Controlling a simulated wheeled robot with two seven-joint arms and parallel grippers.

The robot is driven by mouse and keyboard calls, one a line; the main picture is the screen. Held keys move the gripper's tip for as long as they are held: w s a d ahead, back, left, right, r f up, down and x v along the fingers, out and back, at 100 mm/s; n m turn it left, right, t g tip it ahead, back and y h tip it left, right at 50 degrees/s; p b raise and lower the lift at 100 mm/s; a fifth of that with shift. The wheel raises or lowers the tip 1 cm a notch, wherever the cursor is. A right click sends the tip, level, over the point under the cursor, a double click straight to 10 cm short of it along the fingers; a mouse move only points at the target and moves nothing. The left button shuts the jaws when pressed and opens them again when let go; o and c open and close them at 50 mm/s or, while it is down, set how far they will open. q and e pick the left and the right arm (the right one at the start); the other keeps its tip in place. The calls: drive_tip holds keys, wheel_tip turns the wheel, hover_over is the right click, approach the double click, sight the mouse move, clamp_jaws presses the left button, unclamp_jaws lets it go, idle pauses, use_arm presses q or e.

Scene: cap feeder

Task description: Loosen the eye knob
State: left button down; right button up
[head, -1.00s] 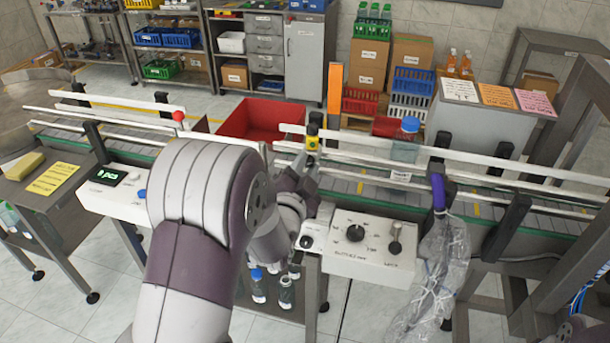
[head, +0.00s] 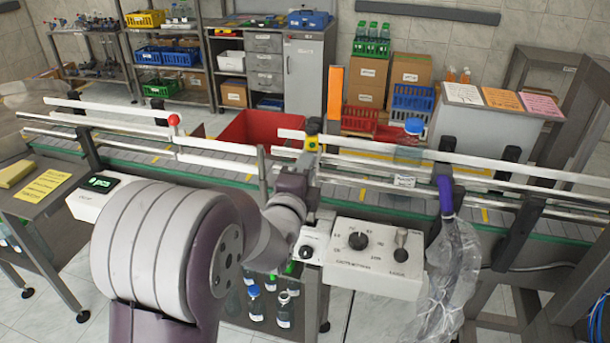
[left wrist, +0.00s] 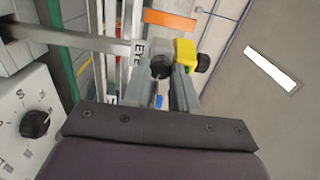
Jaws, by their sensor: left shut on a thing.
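The eye sensor (head: 312,127), with a yellow body, stands on the conveyor rail in the head view. In the left wrist view the yellow body (left wrist: 185,54) sits beside a bracket marked EYE. The dark round eye knob (left wrist: 161,68) is next to that label. My left gripper (left wrist: 162,80) has its two grey fingers on either side of the knob and is shut on it. In the head view my left gripper (head: 309,160) is just below the sensor, small and partly hidden by my own arm. My right gripper does not show.
A white control box (head: 375,258) with knobs stands close to the right of my left wrist. A clear plastic bag (head: 452,270) hangs beside it. A blue-capped bottle (head: 410,140) is on the conveyor (head: 225,160). A red bin (head: 250,130) is behind.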

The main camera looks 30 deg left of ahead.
use_arm(q)
drive_tip(key=shift+m, duration=0.3)
drive_tip(key=c, duration=0.9)
unclamp_jaws()
drive_tip(key=p+v, duration=0.8)
drive_tip(key=v, duration=0.4)
drive_tip(key=shift+s+d, duration=0.2)
drive_tip(key=shift+s, duration=0.1)
